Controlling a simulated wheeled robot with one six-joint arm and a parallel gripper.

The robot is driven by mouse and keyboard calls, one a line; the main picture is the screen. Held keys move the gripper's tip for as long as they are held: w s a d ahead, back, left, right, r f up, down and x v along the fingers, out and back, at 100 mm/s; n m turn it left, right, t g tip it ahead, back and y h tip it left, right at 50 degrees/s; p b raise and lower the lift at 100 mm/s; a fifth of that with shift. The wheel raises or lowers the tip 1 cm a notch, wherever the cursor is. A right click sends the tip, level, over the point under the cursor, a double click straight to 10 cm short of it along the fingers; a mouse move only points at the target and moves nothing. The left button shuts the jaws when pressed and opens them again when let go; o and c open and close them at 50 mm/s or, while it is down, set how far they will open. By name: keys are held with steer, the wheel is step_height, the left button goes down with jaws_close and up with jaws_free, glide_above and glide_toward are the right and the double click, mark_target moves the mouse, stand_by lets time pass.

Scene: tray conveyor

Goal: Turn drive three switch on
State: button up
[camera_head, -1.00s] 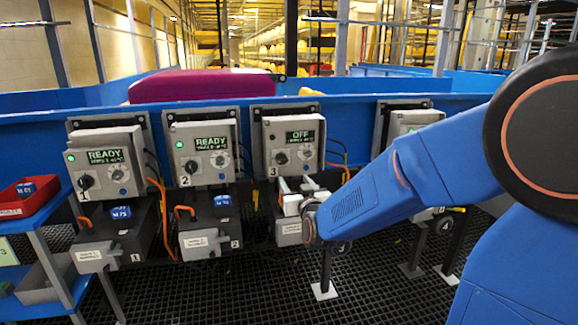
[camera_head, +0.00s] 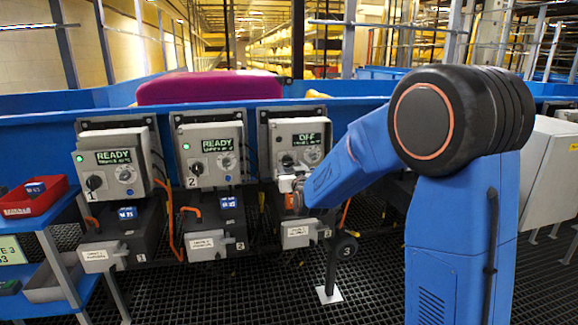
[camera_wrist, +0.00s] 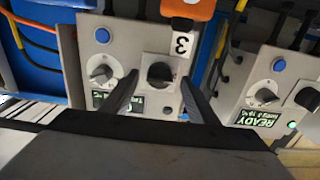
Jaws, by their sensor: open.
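The drive three control box (camera_head: 310,129) hangs on the blue conveyor side in the head view, its display reading OFF. Its black rotary switch (camera_head: 287,160) shows just above my gripper (camera_head: 290,186). In the wrist view, which looks upside down, the same black switch (camera_wrist: 160,75) is beside the "3" label (camera_wrist: 181,43). My gripper (camera_wrist: 160,80) is open, with one dark finger on each side of the switch in that view. I cannot tell whether the fingers touch it. A grey dial (camera_wrist: 103,73) and a blue button (camera_wrist: 102,36) are on the same box face.
Drive one (camera_head: 112,156) and drive two (camera_head: 209,146) boxes both read READY, with green lamps. An orange handle (camera_wrist: 188,9) lies close by the drive three box in the wrist view. A red bin (camera_head: 33,196) stands at the left, and a magenta case (camera_head: 210,87) lies behind.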

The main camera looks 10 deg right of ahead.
mark_target(288, 162)
steer(key=shift+w, duration=1.35)
steer(key=c, duration=1.1)
steer(key=shift+o, duration=0.3)
